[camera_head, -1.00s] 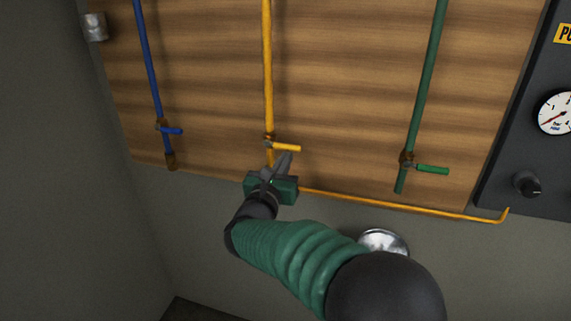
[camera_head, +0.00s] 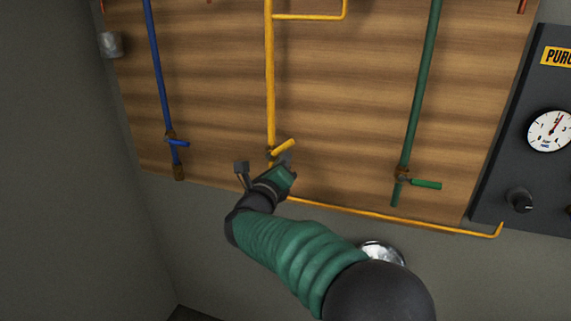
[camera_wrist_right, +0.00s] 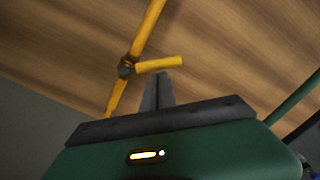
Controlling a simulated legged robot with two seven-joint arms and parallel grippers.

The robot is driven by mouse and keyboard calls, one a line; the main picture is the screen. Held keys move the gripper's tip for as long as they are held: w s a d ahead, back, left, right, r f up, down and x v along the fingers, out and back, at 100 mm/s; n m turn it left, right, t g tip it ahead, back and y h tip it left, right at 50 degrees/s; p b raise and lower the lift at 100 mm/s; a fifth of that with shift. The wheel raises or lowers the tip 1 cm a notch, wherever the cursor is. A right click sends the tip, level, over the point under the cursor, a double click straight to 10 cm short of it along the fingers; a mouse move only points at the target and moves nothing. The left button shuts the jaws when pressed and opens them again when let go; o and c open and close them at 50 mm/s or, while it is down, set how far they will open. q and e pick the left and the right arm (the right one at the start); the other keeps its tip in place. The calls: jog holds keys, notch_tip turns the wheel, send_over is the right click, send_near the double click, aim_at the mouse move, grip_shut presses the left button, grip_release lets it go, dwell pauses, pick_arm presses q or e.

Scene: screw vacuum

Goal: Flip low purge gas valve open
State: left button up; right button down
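The yellow valve handle (camera_head: 284,147) sits low on the yellow pipe (camera_head: 270,80) and tilts up to the right. It also shows in the right wrist view (camera_wrist_right: 160,64). My right gripper (camera_head: 286,158) is just below and beside the handle. In the wrist view its fingers (camera_wrist_right: 159,80) are together, with nothing visible between them, and their tips are at the handle's underside. Whether they touch it is hard to tell. My left gripper is in neither view.
A blue valve (camera_head: 177,142) is on the left and a green valve (camera_head: 425,184) on the right of the wooden panel (camera_head: 340,110). A dark purge panel (camera_head: 500,170) with a gauge (camera_head: 549,131) stands at the right. A yellow pipe runs along the panel's lower edge.

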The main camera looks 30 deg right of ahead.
aim_at(278, 148)
jog(key=r+n+p, duration=0.2)
jog(key=shift+w+a+n, duration=0.15)
jog(key=shift+w+n, duration=0.05)
jog(key=shift+n, duration=0.2)
jog(key=n+p, duration=0.1)
jog(key=r+n+p, duration=0.1)
jog(key=shift+w+a+r+n, duration=0.1)
jog(key=shift+w+a+n, duration=0.2)
jog(key=shift+w+n, duration=0.1)
jog(key=n+p, duration=0.1)
jog(key=w+a+n+p, duration=0.1)
jog(key=n, duration=0.1)
jog(key=shift+w+a+r, duration=0.15)
jog(key=shift+w+r, duration=0.05)
jog(key=shift+r, duration=0.15)
